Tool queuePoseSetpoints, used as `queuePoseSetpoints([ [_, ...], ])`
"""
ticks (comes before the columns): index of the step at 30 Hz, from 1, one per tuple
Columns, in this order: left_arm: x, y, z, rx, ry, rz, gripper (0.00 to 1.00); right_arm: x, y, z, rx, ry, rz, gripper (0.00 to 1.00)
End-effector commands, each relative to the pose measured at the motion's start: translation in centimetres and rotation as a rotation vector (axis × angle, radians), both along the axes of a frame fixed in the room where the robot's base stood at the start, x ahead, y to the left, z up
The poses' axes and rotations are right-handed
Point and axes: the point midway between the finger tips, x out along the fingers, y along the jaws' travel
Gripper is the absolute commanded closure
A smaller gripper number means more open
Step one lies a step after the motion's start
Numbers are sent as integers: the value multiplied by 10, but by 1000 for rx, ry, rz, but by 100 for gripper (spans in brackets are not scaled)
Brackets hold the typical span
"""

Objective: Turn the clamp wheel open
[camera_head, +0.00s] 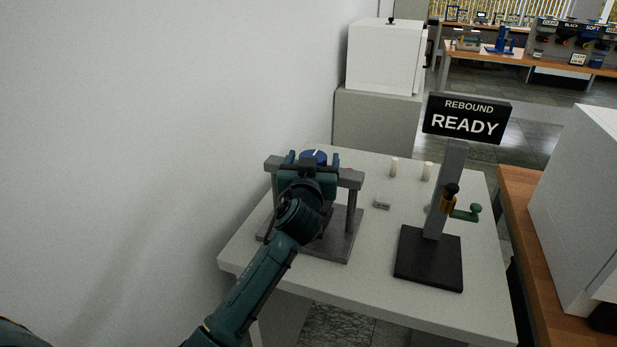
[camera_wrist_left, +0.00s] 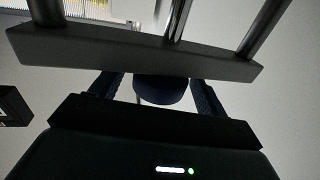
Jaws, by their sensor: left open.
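The clamp wheel (camera_head: 316,154) is blue with a white mark and sits on top of the grey press frame's crossbar (camera_head: 349,178). In the left wrist view the wheel (camera_wrist_left: 161,90) shows as a dark blue round shape. My left gripper (camera_head: 311,161) is open at the wheel, with one finger on each side. In the left wrist view a gap shows between the wheel and each finger of the gripper (camera_wrist_left: 154,90). My left wrist hides much of the press in the head view. My right gripper is not in view.
A rebound stand (camera_head: 427,258) with a "READY" sign (camera_head: 466,118) and green handle stands to the right on the light table (camera_head: 385,276). A white wall is close on the left.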

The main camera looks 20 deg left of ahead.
Motion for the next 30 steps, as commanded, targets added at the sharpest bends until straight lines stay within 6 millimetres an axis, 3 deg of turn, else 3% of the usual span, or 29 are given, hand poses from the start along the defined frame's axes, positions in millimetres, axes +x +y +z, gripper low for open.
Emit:
queuePoseSetpoints([
  [15,-101,-18,-2,-3,0,0,25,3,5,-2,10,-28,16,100],
  [21,-117,-21,0,-2,0,-1,25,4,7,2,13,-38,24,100],
  [30,-119,-21,1,-1,-1,0,25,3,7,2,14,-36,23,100],
])
